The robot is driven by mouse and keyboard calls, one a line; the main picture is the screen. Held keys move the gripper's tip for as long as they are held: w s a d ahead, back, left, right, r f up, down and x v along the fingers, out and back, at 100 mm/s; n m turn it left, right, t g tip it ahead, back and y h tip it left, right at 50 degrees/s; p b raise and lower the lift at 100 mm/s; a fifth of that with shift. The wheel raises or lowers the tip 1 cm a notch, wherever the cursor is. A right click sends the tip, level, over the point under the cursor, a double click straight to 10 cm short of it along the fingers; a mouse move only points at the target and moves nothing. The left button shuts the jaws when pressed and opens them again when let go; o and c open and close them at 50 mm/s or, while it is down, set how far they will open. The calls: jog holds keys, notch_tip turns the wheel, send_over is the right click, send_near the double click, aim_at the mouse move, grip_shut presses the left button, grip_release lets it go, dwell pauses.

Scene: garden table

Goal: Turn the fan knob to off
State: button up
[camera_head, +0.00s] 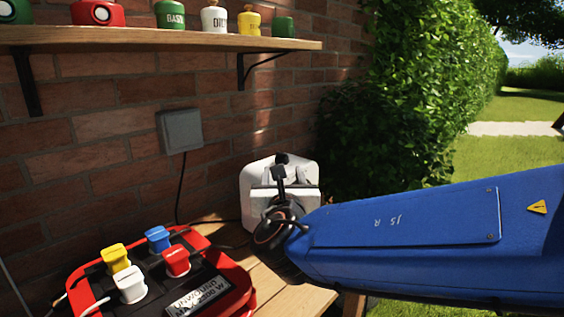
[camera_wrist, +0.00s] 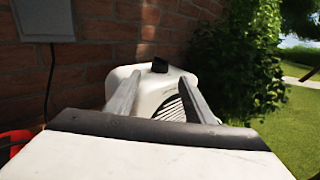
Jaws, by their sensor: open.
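The white fan heater (camera_head: 252,182) stands at the far end of the wooden table, near the brick wall. Its black knob (camera_head: 282,158) is on top, and it also shows in the wrist view (camera_wrist: 160,65). My gripper (camera_head: 288,175) is in front of the heater and hides much of it. In the wrist view its two grey fingers (camera_wrist: 161,82) are spread apart and point towards the heater, with nothing between them. The knob appears between and just beyond the fingertips, apart from them. The heater's dark grille (camera_wrist: 172,108) shows between the fingers. The knob's pointer setting is too small to read.
A red cable reel (camera_head: 245,296) with several coloured plugs lies on the table (camera_head: 290,296) at the left. A grey wall box (camera_head: 181,130) has a cable running down. A shelf (camera_head: 150,38) with tins is above. A hedge (camera_head: 390,100) stands behind right.

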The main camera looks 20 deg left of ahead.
aim_at(282, 160)
jog(key=x, duration=0.9)
jog(key=shift+w, duration=0.15)
jog(key=shift+c, duration=0.7)
jog(key=shift+a, duration=0.1)
jog(key=c, duration=0.9)
